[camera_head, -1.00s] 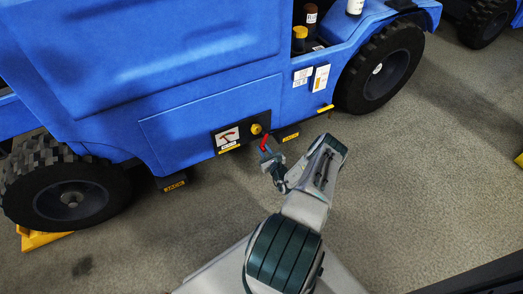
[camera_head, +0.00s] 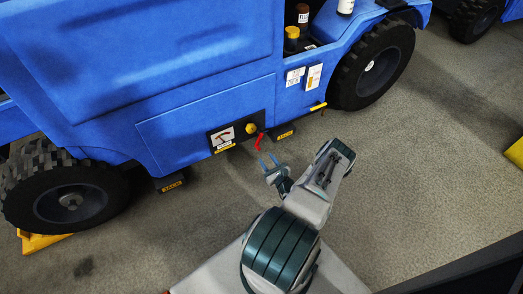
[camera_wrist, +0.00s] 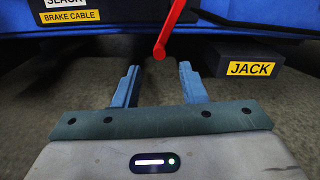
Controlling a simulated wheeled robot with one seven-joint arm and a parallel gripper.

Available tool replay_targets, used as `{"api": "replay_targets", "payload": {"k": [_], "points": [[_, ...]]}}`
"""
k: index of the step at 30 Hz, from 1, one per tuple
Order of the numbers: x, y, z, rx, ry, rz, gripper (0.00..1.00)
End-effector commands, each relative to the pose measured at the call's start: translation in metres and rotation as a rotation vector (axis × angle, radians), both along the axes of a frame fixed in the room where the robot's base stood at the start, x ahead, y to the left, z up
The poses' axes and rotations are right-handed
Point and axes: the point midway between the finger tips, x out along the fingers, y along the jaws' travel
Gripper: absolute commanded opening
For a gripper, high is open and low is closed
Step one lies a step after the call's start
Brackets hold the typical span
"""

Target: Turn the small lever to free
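A small red lever (camera_head: 259,141) hangs from a yellow knob (camera_head: 251,128) on a black panel (camera_head: 221,141) low on the blue vehicle's side. In the wrist view the red lever (camera_wrist: 169,30) reaches down from the top edge, its rounded lower end ahead of and between the fingers in the picture. My gripper (camera_head: 268,160) is open and empty, just below and apart from the lever in the head view. Its two blue-grey fingers (camera_wrist: 156,80) are spread with bare floor between them. The lever's pivot is out of the wrist view.
A yellow-labelled JACK block (camera_wrist: 250,66) stands to the right of the fingers. A label reading "BRAKE CABLE" (camera_wrist: 71,17) is at upper left. Large black wheels (camera_head: 380,66) flank the panel.

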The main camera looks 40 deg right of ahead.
Motion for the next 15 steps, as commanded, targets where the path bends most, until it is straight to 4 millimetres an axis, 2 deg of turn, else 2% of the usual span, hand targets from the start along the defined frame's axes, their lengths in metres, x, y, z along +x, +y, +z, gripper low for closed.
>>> {"api": "replay_targets", "payload": {"k": [3, 6, 10, 15], "points": [[-0.025, 0.004, 0.002, 0.001, 0.002, -0.001, 0.38], [-0.039, 0.006, 0.002, 0.000, 0.000, 0.000, 0.38], [-0.050, 0.008, 0.001, 0.000, 0.000, 0.001, 0.38], [-0.054, 0.009, 0.000, 0.000, -0.002, 0.002, 0.38]]}}
